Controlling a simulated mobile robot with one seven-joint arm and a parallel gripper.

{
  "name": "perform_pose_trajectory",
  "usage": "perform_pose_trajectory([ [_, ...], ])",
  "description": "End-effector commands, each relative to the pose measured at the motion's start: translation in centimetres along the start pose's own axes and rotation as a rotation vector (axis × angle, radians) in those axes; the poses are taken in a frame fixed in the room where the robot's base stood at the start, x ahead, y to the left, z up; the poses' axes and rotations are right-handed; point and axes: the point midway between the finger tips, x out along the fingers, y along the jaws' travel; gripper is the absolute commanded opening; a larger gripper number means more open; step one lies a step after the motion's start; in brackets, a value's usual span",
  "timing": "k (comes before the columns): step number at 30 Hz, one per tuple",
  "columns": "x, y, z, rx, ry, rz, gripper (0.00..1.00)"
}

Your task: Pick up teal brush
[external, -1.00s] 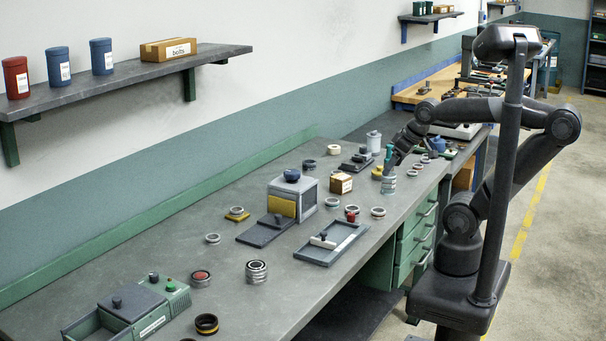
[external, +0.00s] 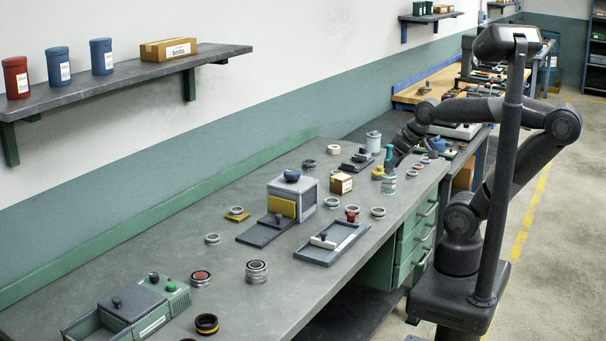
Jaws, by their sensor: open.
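The teal brush (external: 389,153) stands upright near the far right part of the grey workbench, its teal top end showing.
A cardboard box (external: 341,183) and a yellow-based item (external: 378,173) stand just left of the brush. A white canister (external: 373,142) is behind it. Several rings lie around it. The bench's front edge with green drawers (external: 415,240) is near.

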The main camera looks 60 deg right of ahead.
Motion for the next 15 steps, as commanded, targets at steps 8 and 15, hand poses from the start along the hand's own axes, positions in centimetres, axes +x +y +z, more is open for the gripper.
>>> perform_pose_trajectory([
  [8, -0.2, 0.8, -1.9, -0.012, -0.022, 0.028, 0.50],
  [15, -0.1, 4.7, -8.7, -0.073, -0.116, 0.107, 0.50],
])
